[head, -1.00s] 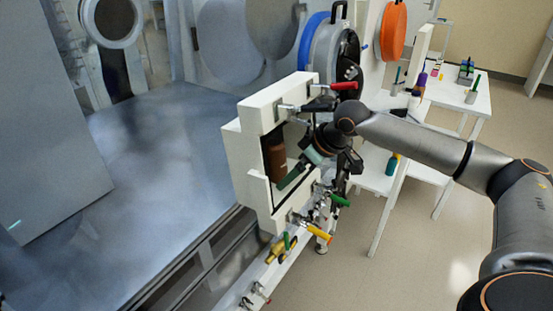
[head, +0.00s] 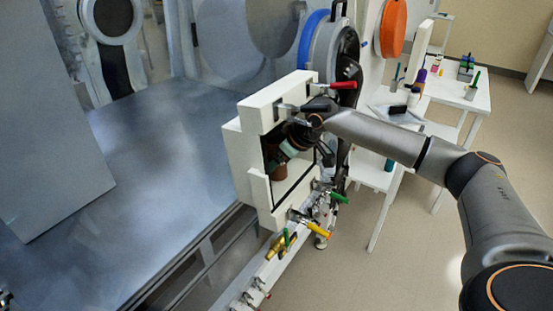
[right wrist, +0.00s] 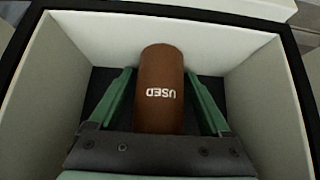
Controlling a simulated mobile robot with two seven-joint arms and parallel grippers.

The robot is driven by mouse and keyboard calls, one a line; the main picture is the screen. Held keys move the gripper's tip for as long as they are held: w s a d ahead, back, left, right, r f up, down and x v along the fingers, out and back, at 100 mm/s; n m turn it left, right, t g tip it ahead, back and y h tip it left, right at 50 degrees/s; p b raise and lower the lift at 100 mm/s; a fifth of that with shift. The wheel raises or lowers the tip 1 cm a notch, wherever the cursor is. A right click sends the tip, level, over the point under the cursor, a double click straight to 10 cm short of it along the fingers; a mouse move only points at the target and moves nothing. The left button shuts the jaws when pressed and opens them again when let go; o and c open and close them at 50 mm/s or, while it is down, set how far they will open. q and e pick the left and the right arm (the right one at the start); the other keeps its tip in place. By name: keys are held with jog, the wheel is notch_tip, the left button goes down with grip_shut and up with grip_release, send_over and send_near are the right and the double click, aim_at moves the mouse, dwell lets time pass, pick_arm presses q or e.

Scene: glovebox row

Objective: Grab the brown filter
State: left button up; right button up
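The brown filter (right wrist: 160,85) is a cylinder marked "USED". It stands inside a white box-like chamber (right wrist: 75,55) seen in the right wrist view. In the head view, part of the filter (head: 278,172) shows in the opening of the white housing (head: 252,150). My right gripper (right wrist: 160,80) reaches into the chamber with its green fingers on both sides of the filter. The fingers are open, with a narrow gap seeming to show at each side. The gripper base hides the near end of the filter. My left gripper is not seen.
The chamber walls are close on both sides of my right gripper. A white table (head: 455,92) with small items stands behind at right.

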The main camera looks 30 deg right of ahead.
grip_shut()
dwell(0.4)
jog(key=shift+s+r, duration=0.1)
jog(key=shift+r, duration=0.05)
